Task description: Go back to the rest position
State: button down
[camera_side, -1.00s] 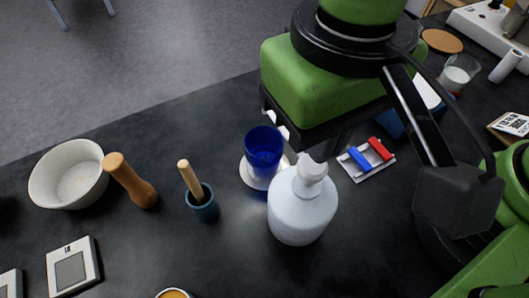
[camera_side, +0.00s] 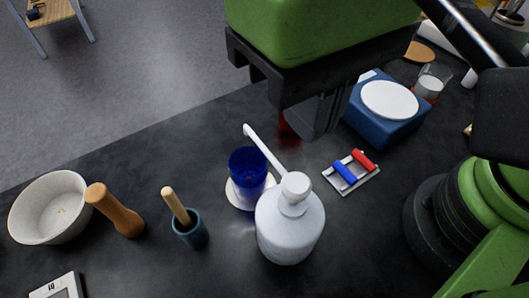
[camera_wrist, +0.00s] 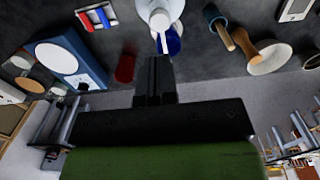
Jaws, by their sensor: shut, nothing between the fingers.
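My gripper (camera_side: 318,122) hangs in the air above the back of the dark table, clear of everything on it. In the wrist view my gripper (camera_wrist: 154,62) shows its two dark fingers together with nothing between them. Below it stand a white wash bottle (camera_side: 290,228) with a long spout and a blue glass (camera_side: 247,172) on a white coaster (camera_side: 234,196). The spout reaches over the glass in the side view. The bottle (camera_wrist: 160,14) also shows at the top of the wrist view.
A small rack (camera_side: 350,172) with a blue and a red piece lies right of the bottle. A blue device with a white round plate (camera_side: 385,128) stands behind. At left are a white bowl (camera_side: 48,208), a wooden pestle-like tool (camera_side: 118,212) and a teal cup (camera_side: 190,232).

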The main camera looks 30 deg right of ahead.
jog(key=d+r+m+t+y, duration=0.1)
jog(key=d+r+m+t, duration=0.1)
jog(key=d, duration=0.8)
jog(key=s+d+r+m+t+y, duration=0.1)
jog(key=d+r+t, duration=0.3)
jog(key=d, duration=0.7)
jog(key=shift+d+m+t, duration=0.15)
jog(key=shift+m+t, duration=0.35)
jog(key=shift+t, duration=0.1)
